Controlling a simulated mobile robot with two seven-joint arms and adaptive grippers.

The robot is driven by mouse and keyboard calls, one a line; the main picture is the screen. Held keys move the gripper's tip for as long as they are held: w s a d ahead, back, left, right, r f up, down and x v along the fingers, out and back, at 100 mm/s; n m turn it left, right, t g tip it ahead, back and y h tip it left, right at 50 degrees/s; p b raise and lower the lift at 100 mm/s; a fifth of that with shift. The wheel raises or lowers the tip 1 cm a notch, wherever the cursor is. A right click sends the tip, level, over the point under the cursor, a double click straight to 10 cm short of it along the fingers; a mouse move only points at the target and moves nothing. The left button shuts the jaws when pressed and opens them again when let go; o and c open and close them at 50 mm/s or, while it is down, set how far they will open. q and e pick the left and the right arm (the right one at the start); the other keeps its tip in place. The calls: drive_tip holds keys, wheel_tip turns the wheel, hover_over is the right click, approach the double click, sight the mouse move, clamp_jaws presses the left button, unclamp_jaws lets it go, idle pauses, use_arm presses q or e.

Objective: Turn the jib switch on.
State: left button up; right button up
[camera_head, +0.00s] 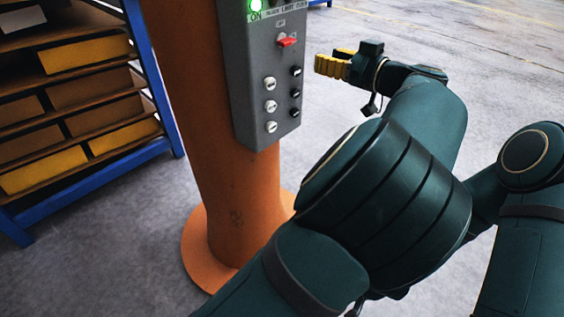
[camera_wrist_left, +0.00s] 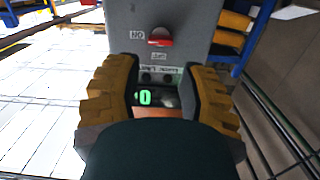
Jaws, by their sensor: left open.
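The jib switch is a red handle (camera_head: 287,42) on the front of a grey control box (camera_head: 262,85). In the left wrist view, the red handle (camera_wrist_left: 160,37) is above the gap between my fingers, with an OFF label below it and an ON label to its left, both upside down. I cannot tell which label the handle points to. My left gripper (camera_head: 335,65) has yellow fingers and is to the right of the box in the head view, apart from the handle. Its fingers (camera_wrist_left: 160,95) are spread and empty. My right gripper is not in view.
The box is on an orange column (camera_head: 235,200) with a round base. Several white and black knobs sit below the handle. A blue-framed shelf (camera_head: 165,100) with yellow bins stands left. The floor at right is clear.

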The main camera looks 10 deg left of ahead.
use_arm(q)
drive_tip(key=a+f+m+g+h+p, duration=0.1)
drive_tip(key=a+f+m+g+h, duration=0.1)
drive_tip(key=f, duration=0.7)
drive_tip(key=s+a+f+m+g+h, duration=0.1)
drive_tip(key=a+f, duration=0.4)
drive_tip(key=f, duration=0.5)
drive_tip(key=s+a+f+m+g+h+p, duration=0.1)
drive_tip(key=a+f+m+g+h, duration=0.2)
drive_tip(key=f, duration=0.6)
drive_tip(key=shift+a+f+m+h+p, duration=0.3)
drive_tip(key=shift+a+h, duration=0.3)
drive_tip(key=shift+a, duration=0.05)
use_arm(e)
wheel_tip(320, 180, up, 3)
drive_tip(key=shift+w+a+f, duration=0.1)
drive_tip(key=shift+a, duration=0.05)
